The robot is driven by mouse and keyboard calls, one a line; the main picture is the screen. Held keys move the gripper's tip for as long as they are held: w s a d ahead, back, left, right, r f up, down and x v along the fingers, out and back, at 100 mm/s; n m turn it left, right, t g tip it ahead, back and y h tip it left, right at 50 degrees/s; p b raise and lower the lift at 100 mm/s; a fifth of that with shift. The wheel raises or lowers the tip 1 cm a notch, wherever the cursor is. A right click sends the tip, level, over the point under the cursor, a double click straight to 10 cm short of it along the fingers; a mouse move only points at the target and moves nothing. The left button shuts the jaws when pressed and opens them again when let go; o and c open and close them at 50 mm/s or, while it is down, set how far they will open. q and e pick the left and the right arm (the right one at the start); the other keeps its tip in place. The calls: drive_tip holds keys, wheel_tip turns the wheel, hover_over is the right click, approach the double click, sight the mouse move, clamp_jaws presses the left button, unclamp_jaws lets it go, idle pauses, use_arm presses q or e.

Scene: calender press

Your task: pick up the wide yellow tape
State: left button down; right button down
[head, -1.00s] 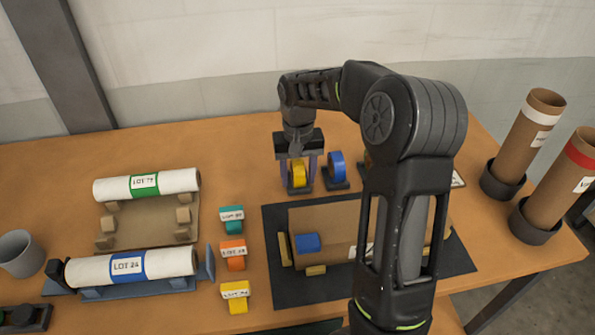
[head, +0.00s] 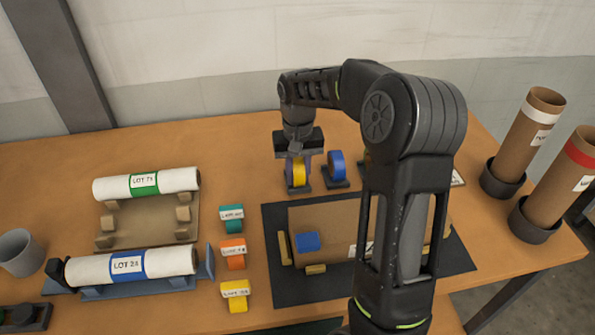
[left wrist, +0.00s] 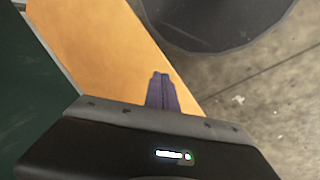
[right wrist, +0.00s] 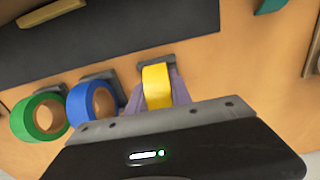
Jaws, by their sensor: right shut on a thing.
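The wide yellow tape (head: 299,172) stands upright on a small dark stand at the back of the table. It also shows in the right wrist view (right wrist: 157,84). My right gripper (head: 298,168) points down over it and is shut on it, one purple finger on each side. The tape appears to be still at its stand; I cannot tell any gap beneath it. My left gripper (left wrist: 163,92) shows only in the left wrist view, its purple fingers together and empty, over the table's edge.
A blue tape (head: 336,166) stands close on the right, and a green tape (right wrist: 40,117) is beyond it. A dark mat (head: 274,222) with a brown sheet lies in front. Labelled rolls (head: 150,184) are at left, brown tubes (head: 530,135) at right.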

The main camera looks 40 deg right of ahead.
drive_tip(key=shift+r, duration=0.1)
wheel_tip(320, 180, up, 10)
drive_tip(key=shift+f+b, duration=0.1)
drive_tip(key=shift+b, duration=0.3)
idle(0.4)
drive_tip(key=c, duration=1.8)
unclamp_jaws()
clamp_jaws()
